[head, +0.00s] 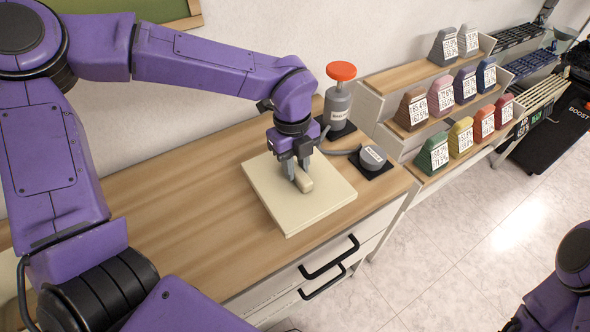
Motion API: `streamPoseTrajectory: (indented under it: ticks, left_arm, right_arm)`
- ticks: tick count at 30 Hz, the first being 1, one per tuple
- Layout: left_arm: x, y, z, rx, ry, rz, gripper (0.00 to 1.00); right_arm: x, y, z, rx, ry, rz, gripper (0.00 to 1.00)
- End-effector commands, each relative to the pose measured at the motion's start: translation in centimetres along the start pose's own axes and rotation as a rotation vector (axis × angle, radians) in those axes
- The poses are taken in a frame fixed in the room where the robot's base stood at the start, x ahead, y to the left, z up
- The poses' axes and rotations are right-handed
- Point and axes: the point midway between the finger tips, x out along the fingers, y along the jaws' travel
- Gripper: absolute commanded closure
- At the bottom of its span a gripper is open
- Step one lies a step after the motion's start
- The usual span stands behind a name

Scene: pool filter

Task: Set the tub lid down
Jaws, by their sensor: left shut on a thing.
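My left gripper (300,178) points down and is shut on the lid's handle. My right gripper is out of view; only part of my right arm shows at the lower right.
A grey canister with a red-orange cap (341,71) stands behind the lid. A round grey device (373,158) on a black pad sits close to its right. Shelves (405,73) with several coloured labelled blocks stand farther right. The counter (180,205) left of the lid is clear.

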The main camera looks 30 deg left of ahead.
Motion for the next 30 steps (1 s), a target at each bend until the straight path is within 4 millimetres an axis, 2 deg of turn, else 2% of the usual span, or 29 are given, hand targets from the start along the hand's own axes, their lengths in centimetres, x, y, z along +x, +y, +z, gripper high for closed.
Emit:
streamPoseTrajectory:
  ticks: [4,9,20,21,23,30]
  left_arm:
    - [1.1,-0.4,1.2,-0.002,-0.001,0.003,1.00]
    - [3.9,-0.3,1.4,0.000,0.000,0.001,1.00]
    - [4.6,-0.4,1.4,0.000,0.000,-0.001,1.00]
    - [4.5,-0.3,1.4,0.000,0.000,-0.001,0.63]
    - [4.5,-0.3,1.4,0.000,0.000,0.000,0.47]
    - [4.4,-0.3,1.4,0.000,-0.001,-0.001,0.47]
  right_arm:
    - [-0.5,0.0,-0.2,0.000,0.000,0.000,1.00]
    - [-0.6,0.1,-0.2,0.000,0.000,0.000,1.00]
    - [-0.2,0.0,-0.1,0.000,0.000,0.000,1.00]
    - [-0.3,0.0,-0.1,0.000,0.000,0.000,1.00]
    - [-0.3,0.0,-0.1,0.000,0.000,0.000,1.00]
    - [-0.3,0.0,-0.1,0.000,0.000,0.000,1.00]
